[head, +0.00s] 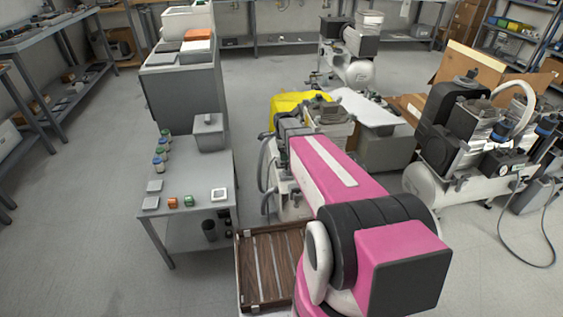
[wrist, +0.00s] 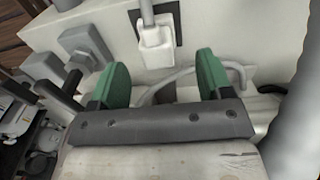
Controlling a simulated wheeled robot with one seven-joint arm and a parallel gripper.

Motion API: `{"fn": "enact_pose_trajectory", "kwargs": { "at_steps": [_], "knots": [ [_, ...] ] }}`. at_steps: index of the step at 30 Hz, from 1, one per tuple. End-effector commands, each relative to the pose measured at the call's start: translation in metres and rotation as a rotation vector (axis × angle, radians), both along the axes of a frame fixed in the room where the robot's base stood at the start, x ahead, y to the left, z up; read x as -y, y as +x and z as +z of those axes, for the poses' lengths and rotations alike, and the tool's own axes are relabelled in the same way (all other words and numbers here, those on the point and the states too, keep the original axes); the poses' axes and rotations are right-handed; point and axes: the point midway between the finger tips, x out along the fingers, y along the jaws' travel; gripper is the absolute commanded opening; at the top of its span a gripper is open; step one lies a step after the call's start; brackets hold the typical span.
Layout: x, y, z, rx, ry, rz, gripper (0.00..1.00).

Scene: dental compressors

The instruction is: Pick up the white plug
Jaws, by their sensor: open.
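In the wrist view, the white plug (wrist: 156,40) is at the top middle, against a pale flat surface, with a grey cord or stem running up from it. A dark frame or bracket is around or behind it. My gripper (wrist: 162,70) has two green fingers, spread apart and empty. The plug lies beyond the fingertips, roughly in line with the gap between them and apart from both. In the head view I cannot make out the plug or my gripper; my pink arm covers that area.
Grey box-like fittings (wrist: 86,45) are on the pale surface left of the plug, and a curved grey hose (wrist: 190,73) passes behind the fingers. In the head view, a grey table (head: 190,218) with small jars stands left, a wooden slatted tray (head: 243,280) below, compressors (head: 455,150) right.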

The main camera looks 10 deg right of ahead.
Motion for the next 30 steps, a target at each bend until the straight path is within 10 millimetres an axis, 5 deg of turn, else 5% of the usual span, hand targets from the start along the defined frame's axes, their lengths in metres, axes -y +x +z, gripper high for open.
{"fn": "enact_pose_trajectory", "kwargs": {
  "at_steps": [12, 19, 20, 25, 30],
  "knots": [
    [0.002, -0.001, -0.048, -0.002, 0.000, 0.001, 0.72],
    [0.002, -0.002, -0.050, 0.000, 0.000, 0.001, 0.72],
    [0.002, -0.002, -0.050, 0.000, 0.000, 0.001, 0.69],
    [0.002, -0.002, -0.049, 0.000, 0.000, 0.001, 0.17],
    [0.002, -0.002, -0.049, 0.000, 0.000, 0.001, 0.17]
  ]
}}
